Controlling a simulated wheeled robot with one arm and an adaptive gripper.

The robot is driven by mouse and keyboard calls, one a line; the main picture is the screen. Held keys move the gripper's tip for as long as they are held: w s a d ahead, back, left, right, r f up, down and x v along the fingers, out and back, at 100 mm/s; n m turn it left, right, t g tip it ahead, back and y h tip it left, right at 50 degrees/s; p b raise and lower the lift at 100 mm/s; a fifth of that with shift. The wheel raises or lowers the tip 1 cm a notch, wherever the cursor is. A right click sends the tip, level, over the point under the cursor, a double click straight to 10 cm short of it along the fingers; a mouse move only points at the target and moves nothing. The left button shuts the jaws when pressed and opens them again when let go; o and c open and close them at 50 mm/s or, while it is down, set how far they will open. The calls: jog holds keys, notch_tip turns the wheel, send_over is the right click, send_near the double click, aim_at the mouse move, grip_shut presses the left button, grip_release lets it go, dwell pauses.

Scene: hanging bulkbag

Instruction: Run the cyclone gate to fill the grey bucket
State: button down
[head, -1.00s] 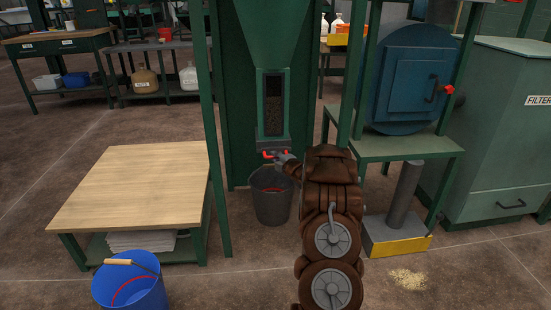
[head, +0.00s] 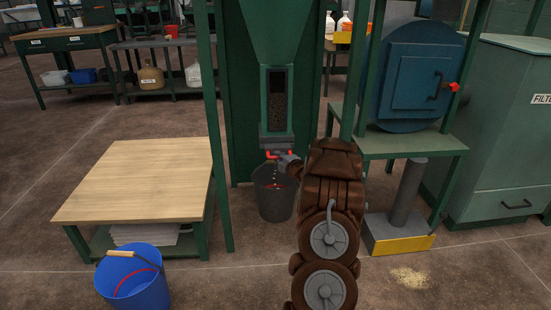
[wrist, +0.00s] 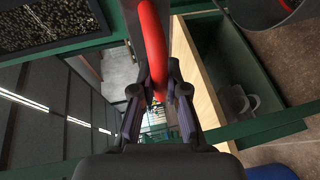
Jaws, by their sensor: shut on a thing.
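The green cyclone (head: 288,35) has a sight window (head: 277,103) with brown granules in its lower part and a dark upper part. A red gate handle (head: 272,154) sits at its outlet. My gripper (head: 285,163) is at the outlet, mostly hidden behind my brown arm in the head view. In the wrist view my gripper (wrist: 159,98) is shut on the red handle (wrist: 152,40). The grey bucket (head: 275,205) stands upright on the floor below the outlet, with red showing inside. Pale specks show between outlet and bucket. Its fill level is unclear.
A wooden-topped table (head: 140,180) stands left, with a blue bucket (head: 133,283) in front. A blue round-bodied machine (head: 410,80) on a green stand and a filter cabinet (head: 505,130) are right. A small pale spill (head: 409,277) lies on the floor.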

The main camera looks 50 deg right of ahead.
jog(key=c, duration=1.2)
grip_release()
jog(key=shift+v, duration=6)
